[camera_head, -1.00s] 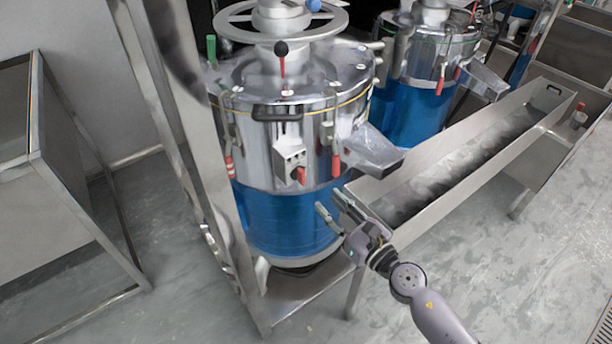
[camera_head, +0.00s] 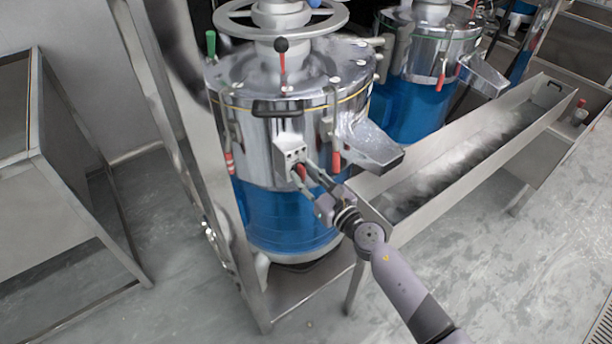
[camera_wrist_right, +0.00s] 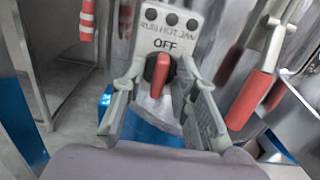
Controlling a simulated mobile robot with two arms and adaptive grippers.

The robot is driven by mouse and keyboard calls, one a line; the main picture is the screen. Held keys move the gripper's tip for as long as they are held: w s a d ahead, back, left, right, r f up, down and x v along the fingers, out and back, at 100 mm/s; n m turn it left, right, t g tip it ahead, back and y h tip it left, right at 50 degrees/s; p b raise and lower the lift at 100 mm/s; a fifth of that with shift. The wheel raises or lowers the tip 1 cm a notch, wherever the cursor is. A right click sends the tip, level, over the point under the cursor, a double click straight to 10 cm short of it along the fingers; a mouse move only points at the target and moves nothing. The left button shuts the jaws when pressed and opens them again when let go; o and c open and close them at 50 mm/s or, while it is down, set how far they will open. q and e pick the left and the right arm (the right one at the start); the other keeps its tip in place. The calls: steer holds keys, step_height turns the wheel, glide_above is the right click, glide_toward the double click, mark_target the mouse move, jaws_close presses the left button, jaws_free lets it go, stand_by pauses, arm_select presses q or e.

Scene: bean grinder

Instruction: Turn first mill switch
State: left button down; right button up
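The first mill (camera_head: 285,130) is a steel drum with a blue lower part. Its switch box (camera_head: 291,150) is on the front; in the right wrist view the box (camera_wrist_right: 168,28) shows the label OFF. The red switch knob (camera_wrist_right: 160,75) stands upright below that label, and it also shows in the head view (camera_head: 300,172). My right gripper (camera_head: 302,170) is open at the switch. In the right wrist view its two fingers (camera_wrist_right: 160,88) stand on either side of the knob, apart from it as far as I can tell. My left gripper is not in view.
A red-handled latch (camera_wrist_right: 250,98) hangs just right of the right gripper, beside the mill's metal spout (camera_head: 372,148). A long steel trough (camera_head: 440,165) lies to the right. A second mill (camera_head: 425,75) stands behind. A steel frame post (camera_head: 185,130) is at left.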

jaws_close()
stand_by(0.5)
steer(key=m+p, duration=0.1)
steer(key=m, duration=0.2)
steer(key=shift+m, duration=0.3)
steer(key=m, duration=0.4)
steer(key=shift+m+p, duration=0.3)
steer(key=shift+p, duration=0.1)
steer(key=m+p, duration=0.1)
steer(key=m, duration=0.3)
steer(key=shift+d+m, duration=0.1)
steer(key=shift+m, duration=0.2)
steer(key=m+p, duration=0.1)
steer(key=m, duration=0.4)
steer(key=shift+f, duration=0.2)
